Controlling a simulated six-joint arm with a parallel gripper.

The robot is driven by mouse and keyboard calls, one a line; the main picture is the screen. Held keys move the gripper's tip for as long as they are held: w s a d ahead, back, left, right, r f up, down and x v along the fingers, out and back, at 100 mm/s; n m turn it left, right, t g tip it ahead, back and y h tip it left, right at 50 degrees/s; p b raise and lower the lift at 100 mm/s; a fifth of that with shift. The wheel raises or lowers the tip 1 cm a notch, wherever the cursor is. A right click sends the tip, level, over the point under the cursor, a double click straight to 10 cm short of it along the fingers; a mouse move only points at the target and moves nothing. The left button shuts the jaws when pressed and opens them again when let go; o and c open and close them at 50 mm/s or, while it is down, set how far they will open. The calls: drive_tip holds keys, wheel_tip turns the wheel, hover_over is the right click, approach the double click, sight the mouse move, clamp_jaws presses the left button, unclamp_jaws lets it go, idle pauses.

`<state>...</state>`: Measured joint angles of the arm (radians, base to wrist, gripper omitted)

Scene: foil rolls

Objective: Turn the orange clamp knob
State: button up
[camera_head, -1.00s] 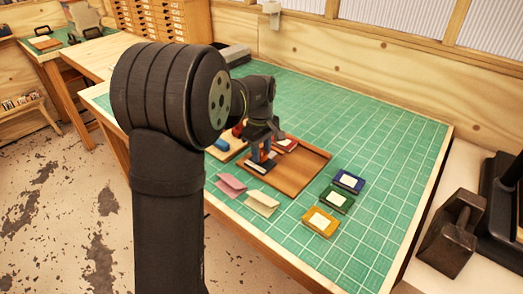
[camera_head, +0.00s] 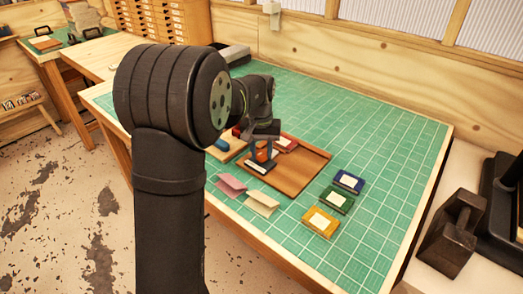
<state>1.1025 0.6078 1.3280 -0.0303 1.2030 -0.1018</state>
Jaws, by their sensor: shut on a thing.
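The orange clamp knob (camera_head: 262,155) shows as a small orange patch at the left part of the brown wooden tray (camera_head: 300,176) on the green mat. It sits on a small dark-blue clamp with a pale base strip, mostly hidden by my gripper. My gripper (camera_head: 265,146) points down over the tray and is shut on the knob. My arm hides part of the area to the left.
A lighter board with a blue piece (camera_head: 223,144) lies left of the tray. Pink (camera_head: 231,184) and cream (camera_head: 262,203) folded cards lie in front. Blue (camera_head: 348,181), green (camera_head: 336,200) and yellow (camera_head: 320,222) packets lie right. The mat's right side is clear.

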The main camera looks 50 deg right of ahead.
sight(261, 152)
drive_tip(key=m, duration=0.4)
drive_tip(key=shift+m, duration=2.8)
drive_tip(key=o, duration=1)
wheel_tip(261, 152, up, 18)
drive_tip(key=shift+w+f, duration=0.2)
drive_tip(key=shift+f, duration=0.05)
drive_tip(key=shift+d, duration=0.1)
